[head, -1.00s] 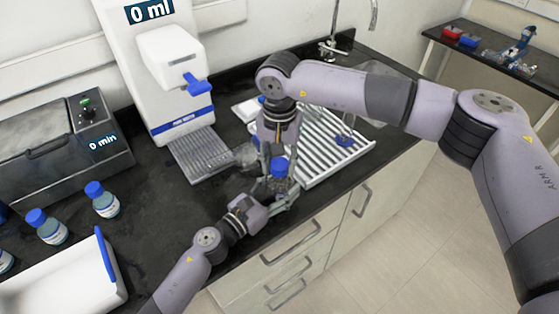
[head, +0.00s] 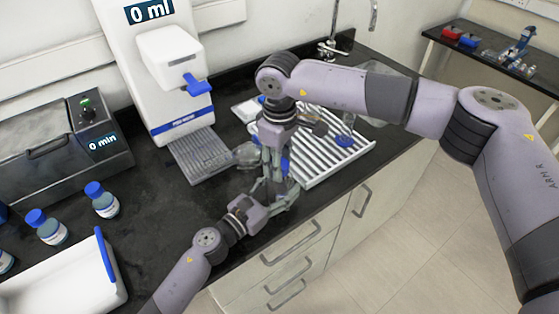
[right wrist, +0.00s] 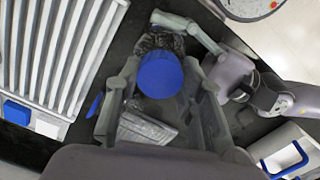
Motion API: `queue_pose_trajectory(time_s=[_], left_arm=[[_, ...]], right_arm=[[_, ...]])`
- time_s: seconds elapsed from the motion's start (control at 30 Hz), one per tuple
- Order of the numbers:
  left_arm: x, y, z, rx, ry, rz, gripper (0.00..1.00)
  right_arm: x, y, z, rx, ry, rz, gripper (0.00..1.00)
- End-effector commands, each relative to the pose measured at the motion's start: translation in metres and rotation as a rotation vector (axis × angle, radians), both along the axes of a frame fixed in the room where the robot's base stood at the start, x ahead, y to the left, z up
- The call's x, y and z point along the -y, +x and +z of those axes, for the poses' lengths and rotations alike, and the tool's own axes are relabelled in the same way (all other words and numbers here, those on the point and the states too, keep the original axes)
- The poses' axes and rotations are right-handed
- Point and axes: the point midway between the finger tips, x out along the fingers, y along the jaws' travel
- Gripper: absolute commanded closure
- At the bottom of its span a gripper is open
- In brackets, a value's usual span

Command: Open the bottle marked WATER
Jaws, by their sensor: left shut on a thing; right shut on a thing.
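A bottle with a blue cap (head: 285,165) is held upright over the counter's front part, between my two grippers. In the right wrist view the round blue cap (right wrist: 160,75) faces the camera, with the clear bottle body (right wrist: 158,42) below it. My left gripper (head: 278,190) comes in from the lower left and is shut on the bottle body. My right gripper (head: 276,168) points down from above and is shut on the cap, a finger on either side. The bottle's label is hidden, so I cannot read it.
A water dispenser (head: 172,60) reading 0 ml stands behind. A white ribbed drying rack (head: 335,150) lies to the right. Several blue-capped bottles (head: 103,200), a white tray (head: 60,285) and a grey machine (head: 60,150) are at left. Glassware (head: 246,155) stands close behind the grippers.

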Motion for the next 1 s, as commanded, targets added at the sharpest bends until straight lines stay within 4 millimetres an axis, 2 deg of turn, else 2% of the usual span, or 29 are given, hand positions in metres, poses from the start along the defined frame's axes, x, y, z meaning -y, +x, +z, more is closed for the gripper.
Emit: queue_pose_trajectory(time_s=[0.03,0.3,0.63,0.77,1.0], left_arm=[[-0.001,0.000,-0.001,-0.001,0.001,0.001,1.00],[-0.001,0.000,-0.001,-0.001,0.001,0.001,1.00],[0.000,0.000,-0.001,-0.001,0.001,0.001,1.00],[0.000,0.000,-0.001,-0.001,0.001,0.001,1.00],[0.000,0.000,-0.001,-0.001,0.001,0.001,1.00]], right_arm=[[0.000,0.000,0.000,-0.001,-0.001,-0.001,0.63],[0.000,0.000,0.000,0.000,0.000,-0.002,0.45],[0.000,0.000,0.001,0.000,0.000,-0.002,0.44],[0.000,0.001,0.011,0.002,0.002,-0.002,0.44],[0.000,0.000,0.042,0.001,0.000,-0.002,0.44]])
